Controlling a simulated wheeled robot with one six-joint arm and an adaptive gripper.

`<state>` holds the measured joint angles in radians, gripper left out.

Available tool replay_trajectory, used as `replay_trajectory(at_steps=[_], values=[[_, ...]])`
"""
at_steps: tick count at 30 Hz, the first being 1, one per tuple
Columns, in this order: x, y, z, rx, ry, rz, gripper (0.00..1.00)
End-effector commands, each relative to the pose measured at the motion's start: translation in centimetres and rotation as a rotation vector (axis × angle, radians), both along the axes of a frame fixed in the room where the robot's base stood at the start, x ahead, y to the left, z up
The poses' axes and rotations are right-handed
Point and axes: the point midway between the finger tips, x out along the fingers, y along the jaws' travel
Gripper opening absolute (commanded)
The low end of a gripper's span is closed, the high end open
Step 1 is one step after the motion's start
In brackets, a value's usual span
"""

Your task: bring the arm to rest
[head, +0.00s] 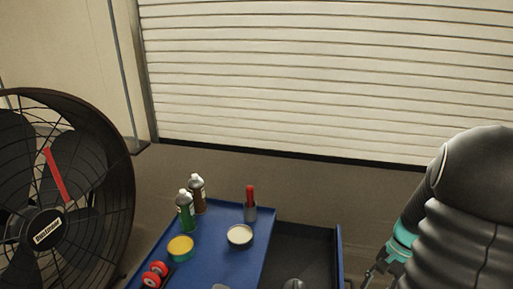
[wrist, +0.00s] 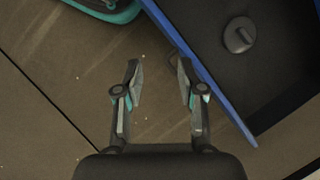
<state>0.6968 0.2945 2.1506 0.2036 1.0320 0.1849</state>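My gripper (wrist: 159,85) is open and empty in the wrist view, its two fingers apart over bare floor. The blue edge of the cart (wrist: 200,70) runs diagonally just right of the fingers. In the head view my gripper (head: 372,272) shows only in part at the lower right, beside my dark arm. It is to the right of the blue cart (head: 222,262), and its tips are partly cut off by the bottom edge.
A dark open drawer (head: 305,250) holds a round grey part (wrist: 238,36). A large fan (head: 118,190) stands left; a shutter (head: 330,80) is behind.

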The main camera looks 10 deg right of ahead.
Motion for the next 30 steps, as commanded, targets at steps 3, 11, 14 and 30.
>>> replay_trajectory(at_steps=[3,11,14,30], values=[[-0.1,1.6,2.4,-0.057,-0.056,0.116,0.39],[-0.7,4.9,6.8,-0.171,-0.167,0.339,0.39],[-1.1,6.2,8.3,-0.214,-0.207,0.415,0.39],[-4.2,13.4,15.8,-0.406,-0.437,0.713,0.39]])
